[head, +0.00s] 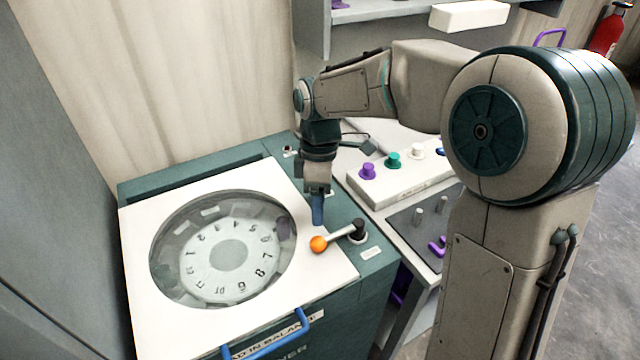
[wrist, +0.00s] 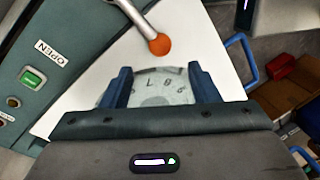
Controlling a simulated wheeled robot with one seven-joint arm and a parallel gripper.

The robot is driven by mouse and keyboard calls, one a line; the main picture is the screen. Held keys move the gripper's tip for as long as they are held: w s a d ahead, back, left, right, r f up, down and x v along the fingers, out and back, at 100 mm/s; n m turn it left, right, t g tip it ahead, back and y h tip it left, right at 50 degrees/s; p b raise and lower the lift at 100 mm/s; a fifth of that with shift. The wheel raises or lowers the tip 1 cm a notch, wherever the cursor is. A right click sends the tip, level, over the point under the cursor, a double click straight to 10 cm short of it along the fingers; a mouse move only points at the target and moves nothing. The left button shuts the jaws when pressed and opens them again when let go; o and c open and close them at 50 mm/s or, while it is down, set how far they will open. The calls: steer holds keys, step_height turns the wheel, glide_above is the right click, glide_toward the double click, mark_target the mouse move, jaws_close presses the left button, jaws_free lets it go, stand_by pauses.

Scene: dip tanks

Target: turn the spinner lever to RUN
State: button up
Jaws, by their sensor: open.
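The spinner lever (head: 340,237) is a metal rod with an orange ball end and a black pivot at the right side of the spinner (head: 335,277). It points left, with its ball over the white lid. In the wrist view the lever's orange ball (wrist: 160,45) is just beyond my fingertips, with the rod running to the upper left. My gripper (head: 318,222) points down, just behind the ball. In the wrist view my gripper (wrist: 159,72) has its two blue fingers wide apart with nothing between them. No RUN mark is readable.
The lid's round window (head: 185,278) shows a numbered dial. A blue handle (head: 268,336) is on the front. A panel with coloured knobs (head: 393,160) stands to the right.

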steer(key=shift+w+r, duration=0.25)
steer(key=shift+r, duration=0.85)
steer(key=shift+w+r, duration=0.2)
steer(key=shift+r, duration=0.9)
steer(key=s+d+f+m+t, duration=0.2)
steer(key=s+d+m+t, duration=0.3)
steer(key=s+d+m, duration=1)
steer(key=d+m, duration=0.2)
steer(key=shift+s+m, duration=0.15)
steer(key=shift+m, duration=0.25)
